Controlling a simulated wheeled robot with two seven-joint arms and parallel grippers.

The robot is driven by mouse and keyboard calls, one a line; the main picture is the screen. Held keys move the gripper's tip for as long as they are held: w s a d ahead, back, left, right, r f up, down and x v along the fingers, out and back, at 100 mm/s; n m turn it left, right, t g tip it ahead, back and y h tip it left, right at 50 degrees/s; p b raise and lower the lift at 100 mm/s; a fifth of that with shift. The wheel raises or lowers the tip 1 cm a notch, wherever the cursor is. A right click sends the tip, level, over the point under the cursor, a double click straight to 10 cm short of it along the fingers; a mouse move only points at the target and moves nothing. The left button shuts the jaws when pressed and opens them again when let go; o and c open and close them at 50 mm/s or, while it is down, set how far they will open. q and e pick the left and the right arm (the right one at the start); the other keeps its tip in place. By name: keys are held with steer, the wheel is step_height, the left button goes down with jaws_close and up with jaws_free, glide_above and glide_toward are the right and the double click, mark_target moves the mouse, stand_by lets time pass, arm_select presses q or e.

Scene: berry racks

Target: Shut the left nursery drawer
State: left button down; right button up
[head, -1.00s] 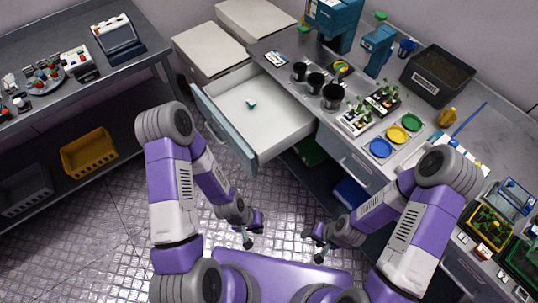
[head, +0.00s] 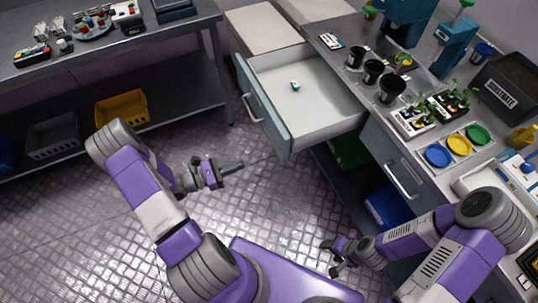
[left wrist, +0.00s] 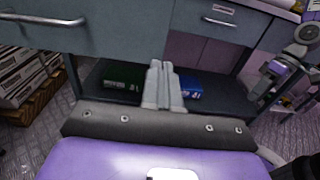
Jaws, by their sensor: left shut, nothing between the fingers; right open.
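The left nursery drawer (head: 318,122) stands pulled out from the bench, with a small teal-and-white item (head: 295,86) inside on its white floor. Its grey-blue front (head: 262,108) carries a bar handle (head: 251,107). In the left wrist view the drawer front (left wrist: 120,32) and its handle (left wrist: 45,19) show at upper left. My left gripper (head: 241,164) is shut and empty, in front of and below the drawer front, apart from it; its fingers (left wrist: 163,85) show in the left wrist view. My right gripper (head: 330,256) is open and empty, low near the bench.
A second drawer (head: 395,172) to the right is closed. Cups (head: 373,71), seedling trays (head: 415,121) and coloured discs (head: 459,145) stand on the bench top. A yellow crate (head: 121,109) sits under the left table. The floor before the drawer is clear.

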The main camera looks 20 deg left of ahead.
arm_select(q)
steer(key=b, duration=0.3)
glide_toward(280, 147)
steer(key=x, duration=0.5)
steer(key=shift+d, duration=0.35)
steer(key=shift+w+d+t, duration=0.3)
steer(key=shift+w+d, duration=0.1)
steer(key=shift+w, duration=0.15)
steer(key=shift+w+r, duration=0.1)
